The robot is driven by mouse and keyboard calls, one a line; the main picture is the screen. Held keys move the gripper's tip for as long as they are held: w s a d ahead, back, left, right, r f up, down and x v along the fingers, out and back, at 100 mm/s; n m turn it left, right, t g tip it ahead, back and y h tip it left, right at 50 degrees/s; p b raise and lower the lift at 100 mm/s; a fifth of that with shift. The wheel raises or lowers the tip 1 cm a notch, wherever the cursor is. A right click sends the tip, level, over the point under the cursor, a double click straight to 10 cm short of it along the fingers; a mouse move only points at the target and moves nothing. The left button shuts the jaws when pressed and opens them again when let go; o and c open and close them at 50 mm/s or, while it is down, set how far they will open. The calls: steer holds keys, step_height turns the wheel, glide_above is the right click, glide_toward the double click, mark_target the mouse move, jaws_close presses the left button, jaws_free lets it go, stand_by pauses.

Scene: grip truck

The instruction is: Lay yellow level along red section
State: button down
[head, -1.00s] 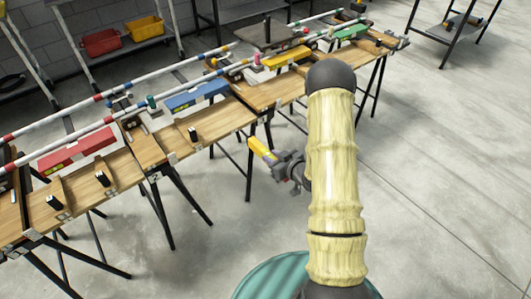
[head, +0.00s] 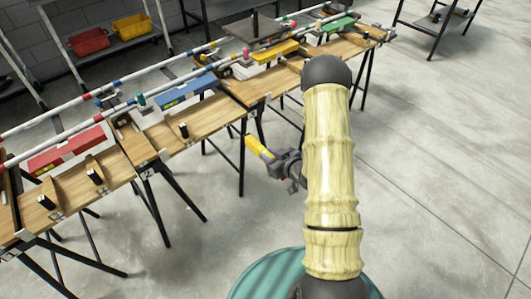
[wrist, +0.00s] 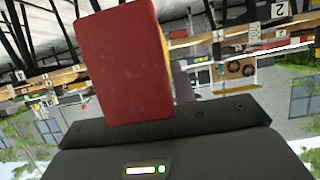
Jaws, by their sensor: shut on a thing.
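My gripper (head: 276,162) is shut on a yellow bar (head: 258,146), likely the yellow level, and holds it in the air in front of the bench, clear of it. In the wrist view the held thing shows a red end face (wrist: 120,60) with a thin strip of yellow side beside it; the jaw tips are hidden. A red block (head: 66,150) lies on the left section of the wooden bench (head: 118,172), behind small dark upright pieces.
A blue block (head: 187,92), another yellow block (head: 275,53) and a green block (head: 338,25) lie farther along the bench. Long banded rails (head: 80,133) run above it. Black trestle legs (head: 165,200) stand under its front edge.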

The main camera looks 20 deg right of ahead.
steer(key=w+a+f+m+t+h, duration=0.1)
steer(key=w+a+f+m+h, duration=0.2)
steer(key=a+f+m+h, duration=0.1)
step_height(320, 180, down, 2)
steer(key=shift+w+a+f+h, duration=0.1)
steer(key=shift+w+a+h, duration=0.1)
steer(key=shift+a+h, duration=0.55)
steer(key=shift+s+a+y, duration=0.1)
steer(key=shift+a+y, duration=0.15)
